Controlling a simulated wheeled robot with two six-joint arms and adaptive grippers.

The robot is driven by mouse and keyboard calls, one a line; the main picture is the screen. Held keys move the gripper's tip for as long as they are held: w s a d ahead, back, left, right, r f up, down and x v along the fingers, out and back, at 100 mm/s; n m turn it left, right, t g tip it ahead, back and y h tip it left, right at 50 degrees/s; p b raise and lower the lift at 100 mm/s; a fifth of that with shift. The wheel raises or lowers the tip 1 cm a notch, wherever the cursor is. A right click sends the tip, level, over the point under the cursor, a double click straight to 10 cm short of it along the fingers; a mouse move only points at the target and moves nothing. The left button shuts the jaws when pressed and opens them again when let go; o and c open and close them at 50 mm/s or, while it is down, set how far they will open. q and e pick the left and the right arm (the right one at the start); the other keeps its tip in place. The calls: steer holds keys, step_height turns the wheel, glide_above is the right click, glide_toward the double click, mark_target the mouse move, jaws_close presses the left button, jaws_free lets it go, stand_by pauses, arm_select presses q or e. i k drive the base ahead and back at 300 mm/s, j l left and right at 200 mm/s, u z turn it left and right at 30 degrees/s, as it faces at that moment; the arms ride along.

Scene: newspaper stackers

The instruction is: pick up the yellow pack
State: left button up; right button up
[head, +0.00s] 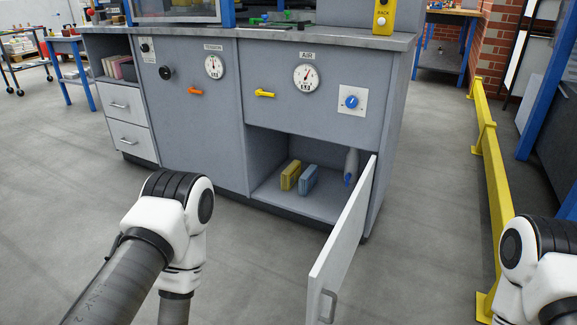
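The yellow pack (291,176) stands upright inside the open lower cabinet compartment, on its floor. A blue-grey pack (308,180) stands close to its right. A grey bottle (351,166) is further right in the same compartment, by the door. My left arm comes in at the lower left and my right arm shows at the lower right edge. Neither gripper is in the picture, so I cannot see what they hold.
The cabinet door (342,245) is open and swings out toward me on the compartment's right side. The grey cabinet (200,130) carries gauges and handles above. A yellow rail (494,185) runs along the right. The floor before the cabinet is clear.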

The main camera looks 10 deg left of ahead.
mark_target(291, 174)
steer(key=i+j+z, duration=0.15)
steer(key=j, duration=0.35)
steer(key=i+j+z, duration=0.15)
steer(key=j, duration=0.4)
steer(key=i+j+z, duration=0.2)
steer(key=j, duration=0.35)
steer(key=j+z, duration=0.15)
steer(key=j, duration=0.4)
steer(key=i+j+z, duration=0.2)
steer(key=i+j, duration=0.45)
steer(key=i+j+z, duration=0.2)
steer(key=i+j, duration=0.35)
steer(key=j, duration=0.25)
